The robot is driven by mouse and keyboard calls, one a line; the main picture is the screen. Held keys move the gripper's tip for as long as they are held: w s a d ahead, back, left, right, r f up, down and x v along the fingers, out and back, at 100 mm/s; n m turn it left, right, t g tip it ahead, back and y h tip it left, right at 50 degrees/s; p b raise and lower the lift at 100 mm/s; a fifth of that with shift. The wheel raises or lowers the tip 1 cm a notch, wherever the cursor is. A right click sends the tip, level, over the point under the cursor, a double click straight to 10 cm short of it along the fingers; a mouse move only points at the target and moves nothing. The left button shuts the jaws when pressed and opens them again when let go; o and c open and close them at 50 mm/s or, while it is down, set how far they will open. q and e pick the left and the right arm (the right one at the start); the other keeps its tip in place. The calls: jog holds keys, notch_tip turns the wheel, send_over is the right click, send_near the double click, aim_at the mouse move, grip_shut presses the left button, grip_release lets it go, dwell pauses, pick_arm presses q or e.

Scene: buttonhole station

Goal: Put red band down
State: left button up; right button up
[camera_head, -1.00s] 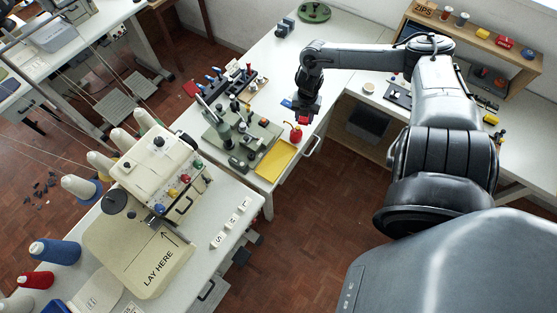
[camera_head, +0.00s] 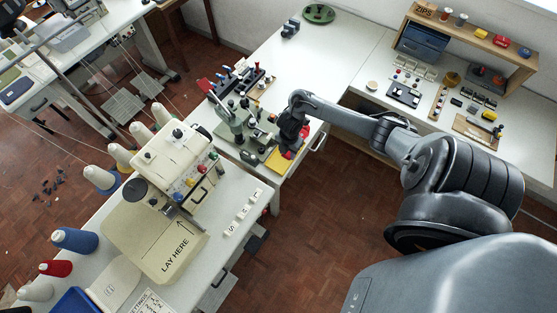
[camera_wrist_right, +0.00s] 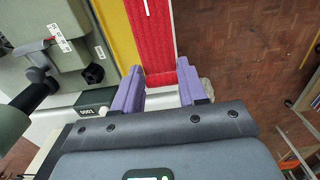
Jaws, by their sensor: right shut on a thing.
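The red band (camera_wrist_right: 150,40) is a ribbed red strip with a white mark near the top of the right wrist view. My right gripper (camera_wrist_right: 156,90) is shut on its near end, between purple fingertips. The band extends away from the fingers beside a yellow tray (camera_wrist_right: 117,32); whether it touches the tray I cannot tell. My left gripper is in neither view.
A green-grey press (camera_head: 238,125) stands left of the tray, and its body fills the upper left of the wrist view. The table edge and brown floor (camera_head: 330,205) lie just right of the tray. A cream sewing machine (camera_head: 172,160) stands nearer.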

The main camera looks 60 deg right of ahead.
aim_at(278, 164)
jog(key=w+a+f, duration=0.2)
jog(key=w, duration=0.1)
jog(key=shift+a+f, duration=0.3)
notch_tip(278, 164, down, 4)
jog(key=shift+r+b, duration=0.15)
jog(key=shift+b, duration=0.5)
jog(key=shift+f, duration=0.2)
jog(key=o, duration=1)
